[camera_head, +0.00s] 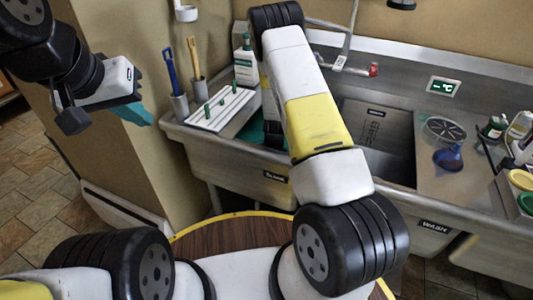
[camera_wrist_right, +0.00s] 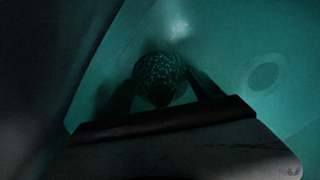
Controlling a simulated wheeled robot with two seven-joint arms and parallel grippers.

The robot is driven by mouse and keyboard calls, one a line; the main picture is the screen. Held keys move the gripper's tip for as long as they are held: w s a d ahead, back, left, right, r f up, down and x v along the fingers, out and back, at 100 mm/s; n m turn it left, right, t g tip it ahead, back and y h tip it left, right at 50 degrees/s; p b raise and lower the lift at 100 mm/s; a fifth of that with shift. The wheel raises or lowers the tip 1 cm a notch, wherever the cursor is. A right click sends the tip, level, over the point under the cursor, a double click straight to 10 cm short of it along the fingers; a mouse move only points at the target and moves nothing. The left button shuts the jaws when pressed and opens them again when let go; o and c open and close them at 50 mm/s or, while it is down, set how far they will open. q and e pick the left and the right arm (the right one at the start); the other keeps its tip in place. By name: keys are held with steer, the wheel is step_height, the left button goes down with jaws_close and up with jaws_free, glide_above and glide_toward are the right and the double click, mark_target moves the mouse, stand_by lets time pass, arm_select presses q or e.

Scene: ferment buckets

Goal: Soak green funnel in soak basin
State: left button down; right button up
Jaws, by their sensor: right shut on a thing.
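My right arm reaches over the left sink bowl, its gripper hidden behind the arm in the head view. In the right wrist view it is inside the teal soak basin (camera_wrist_right: 225,50), in dim light. There my right gripper (camera_wrist_right: 160,88) is shut on a dark, rounded, speckled thing that I take to be the green funnel (camera_wrist_right: 158,75); its colour is hard to tell. A strip of teal basin (camera_head: 252,131) shows beside my arm in the head view. My left gripper (camera_head: 103,100) is at the upper left, its fingers apart, away from the sink.
A white rack (camera_head: 220,107) with green pegs sits left of the arm. Brushes (camera_head: 196,62) in holders and a bottle (camera_head: 245,60) stand behind. A blue funnel (camera_head: 449,157), a round strainer (camera_head: 443,130) and bottles (camera_head: 494,128) are on the right counter. A teal thing (camera_head: 135,113) shows beside my left gripper.

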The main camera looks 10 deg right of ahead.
steer(key=shift+f, duration=0.45)
stand_by(0.5)
steer(key=o, duration=1.5)
steer(key=shift+o, duration=0.2)
steer(key=shift+r, duration=0.1)
steer(key=shift+r, duration=0.9)
steer(key=shift+r, duration=1)
steer(key=shift+r, duration=0.2)
steer(key=shift+r, duration=0.8)
